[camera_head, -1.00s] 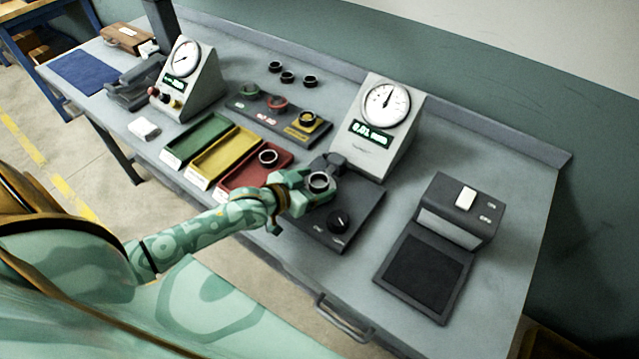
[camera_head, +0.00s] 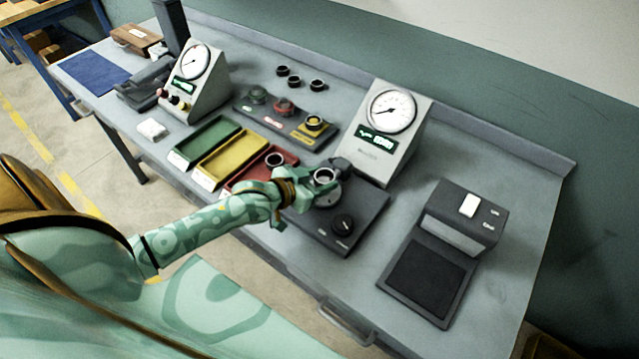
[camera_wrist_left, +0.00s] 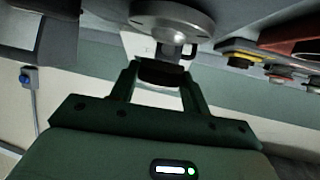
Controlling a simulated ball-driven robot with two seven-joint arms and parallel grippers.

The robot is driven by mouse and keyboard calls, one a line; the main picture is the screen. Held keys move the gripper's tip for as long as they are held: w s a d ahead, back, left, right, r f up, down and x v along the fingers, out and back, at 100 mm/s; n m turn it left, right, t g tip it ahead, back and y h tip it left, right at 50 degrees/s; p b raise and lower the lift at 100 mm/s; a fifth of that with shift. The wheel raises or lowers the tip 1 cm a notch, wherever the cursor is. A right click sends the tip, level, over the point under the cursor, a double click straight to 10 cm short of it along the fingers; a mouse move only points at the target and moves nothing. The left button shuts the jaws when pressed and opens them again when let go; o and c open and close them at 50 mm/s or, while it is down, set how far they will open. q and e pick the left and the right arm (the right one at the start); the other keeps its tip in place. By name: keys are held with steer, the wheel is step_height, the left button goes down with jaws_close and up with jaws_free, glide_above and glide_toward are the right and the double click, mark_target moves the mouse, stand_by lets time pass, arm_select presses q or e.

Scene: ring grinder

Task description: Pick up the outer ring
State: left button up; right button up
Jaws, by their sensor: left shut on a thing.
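My left gripper (camera_head: 312,182) is shut on the outer ring (camera_head: 325,175), a short dark ring with a pale rim. It holds the ring at the grinder (camera_head: 358,222), a dark flat unit with a knob in front of the right gauge. In the left wrist view the ring (camera_wrist_left: 160,73) sits between the two fingers (camera_wrist_left: 159,80). The grinder's round metal seat (camera_wrist_left: 175,17) shows close to it, with a short post; the ring looks apart from the seat. My right gripper is in neither view.
Green (camera_head: 207,140), yellow (camera_head: 231,157) and red (camera_head: 252,181) trays lie to the left; the red one holds a ring (camera_head: 275,160). Behind are a dark rack (camera_head: 290,124) and several loose dark rings. The right gauge (camera_head: 392,112) stands close behind. A dark-padded device (camera_head: 433,279) is at right.

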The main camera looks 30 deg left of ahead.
arm_select(q)
steer(key=s+d+r+p, duration=0.35)
steer(key=s+r, duration=0.35)
steer(key=s, duration=0.7)
steer(key=w+d+r+n+y+b, duration=0.3)
steer(key=w+d+r+y+b, duration=0.1)
steer(key=w+r+b, duration=0.6)
steer(key=s+a+f+m+h+p, duration=0.1)
steer(key=s+f+m+h+p, duration=0.2)
steer(key=s+f+p, duration=0.4)
steer(key=shift+s+a+h+p, duration=0.45)
steer(key=shift+s+p, duration=0.45)
steer(key=shift+p, duration=0.55)
